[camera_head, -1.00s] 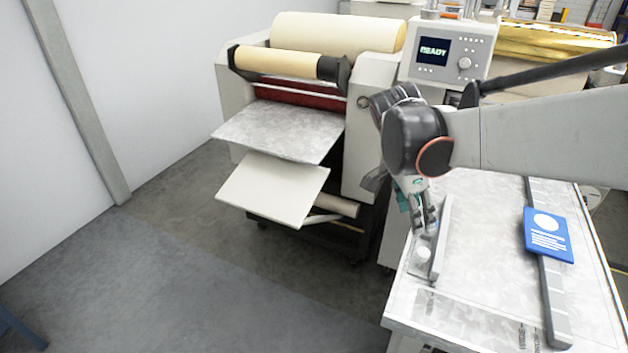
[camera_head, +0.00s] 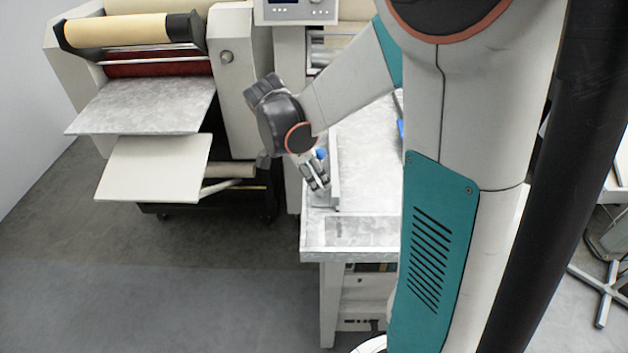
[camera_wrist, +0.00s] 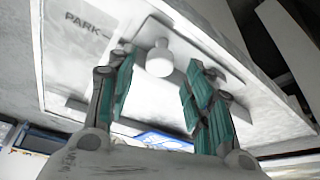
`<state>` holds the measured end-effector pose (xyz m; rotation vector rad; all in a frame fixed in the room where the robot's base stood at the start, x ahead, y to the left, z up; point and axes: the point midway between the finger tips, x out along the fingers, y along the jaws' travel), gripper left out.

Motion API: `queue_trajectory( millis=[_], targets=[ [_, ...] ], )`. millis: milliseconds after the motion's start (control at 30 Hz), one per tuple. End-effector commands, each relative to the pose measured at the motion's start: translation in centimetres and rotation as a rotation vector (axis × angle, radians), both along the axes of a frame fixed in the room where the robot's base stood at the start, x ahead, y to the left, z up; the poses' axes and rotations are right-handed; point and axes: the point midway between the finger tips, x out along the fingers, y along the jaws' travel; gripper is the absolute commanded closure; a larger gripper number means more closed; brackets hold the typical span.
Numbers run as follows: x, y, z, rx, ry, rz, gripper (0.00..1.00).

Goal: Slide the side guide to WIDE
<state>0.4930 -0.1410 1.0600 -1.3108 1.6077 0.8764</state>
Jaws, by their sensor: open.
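The side guide (camera_head: 334,168) is a pale upright rail near the left edge of the grey-topped table (camera_head: 350,253). My gripper (camera_head: 318,184) is open beside the guide's left face, pointing down. In the wrist view, the guide's pale round knob (camera_wrist: 160,60) stands between the spread fingertips of my gripper (camera_wrist: 157,70), with gaps on both sides. Contact is not visible. The word PARK (camera_wrist: 84,25) is printed on the tabletop. The knob is not clear in the head view, and I see no WIDE mark.
A laminating machine (camera_head: 232,90) with a cream roll (camera_head: 115,30) and a pale shelf (camera_head: 150,168) stands left of the table. My arm hides much of the tabletop's right side. The grey floor (camera_head: 130,290) in front left is clear.

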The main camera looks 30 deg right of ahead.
Motion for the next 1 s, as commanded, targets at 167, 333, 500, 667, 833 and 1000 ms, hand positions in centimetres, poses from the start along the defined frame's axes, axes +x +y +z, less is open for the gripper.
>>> queue_trajectory(
  millis=[167,333,500,667,833,1000],
  targets=[
    [-0.1,-0.7,-1.8,0.000,-0.001,0.000,0.53],
    [-0.2,-0.9,-2.2,0.000,-0.001,0.000,0.53],
    [-0.2,-0.9,-2.2,0.000,-0.001,0.000,0.53],
    [-0.2,-0.9,-2.2,0.000,-0.001,0.001,0.78],
    [-0.2,-0.9,-2.2,0.000,-0.001,0.001,1.00],
    [-0.4,-1.2,-2.2,0.000,0.000,-0.001,1.00]
  ],
)
